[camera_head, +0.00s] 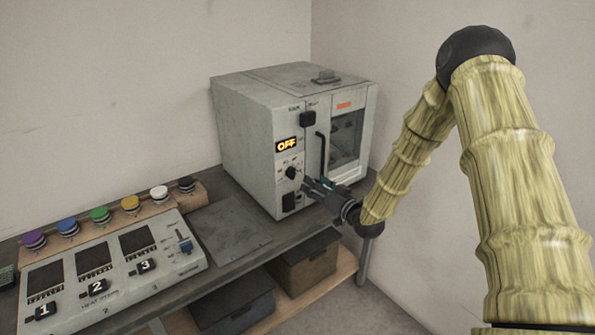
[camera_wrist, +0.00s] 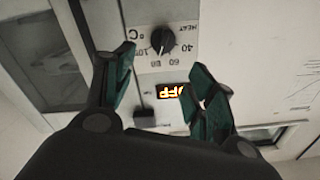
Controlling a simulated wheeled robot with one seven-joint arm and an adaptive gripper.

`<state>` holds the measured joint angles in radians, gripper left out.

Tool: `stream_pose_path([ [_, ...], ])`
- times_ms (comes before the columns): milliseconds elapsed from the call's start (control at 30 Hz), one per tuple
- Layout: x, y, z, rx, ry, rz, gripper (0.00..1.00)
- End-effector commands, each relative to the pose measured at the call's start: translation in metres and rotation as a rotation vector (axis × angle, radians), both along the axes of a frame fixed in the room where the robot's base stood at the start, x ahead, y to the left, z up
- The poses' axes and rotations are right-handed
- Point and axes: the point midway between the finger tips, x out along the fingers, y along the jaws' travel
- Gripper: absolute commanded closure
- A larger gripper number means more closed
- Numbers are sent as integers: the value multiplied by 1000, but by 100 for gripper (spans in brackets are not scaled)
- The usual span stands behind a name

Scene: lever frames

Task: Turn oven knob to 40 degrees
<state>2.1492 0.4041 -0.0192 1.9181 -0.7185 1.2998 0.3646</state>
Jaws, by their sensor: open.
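The grey oven (camera_head: 243,150) stands on the bench against the wall. Its black round heat knob (camera_head: 291,173) is on the front panel, below a display (camera_head: 287,146) lit with OFF. My gripper (camera_head: 312,187) is just in front of the panel, slightly right of and below the knob. In the wrist view the knob (camera_wrist: 162,42) is beyond the open fingertips (camera_wrist: 161,62), roughly between them and apart from them. The knob's exact pointer angle is hard to read.
A black door handle (camera_head: 322,152) and glass window are close to my gripper on the right. Black switches sit above and below the knob (camera_head: 289,201). A numbered control panel (camera_head: 105,270) and several coloured buttons lie on the bench at left.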

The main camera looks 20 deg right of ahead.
Motion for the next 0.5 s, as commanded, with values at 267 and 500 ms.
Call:
stream_pose_path([
  [267,39,16,2,-2,2,1,44],
  [500,73,28,1,-1,3,0,44],
])
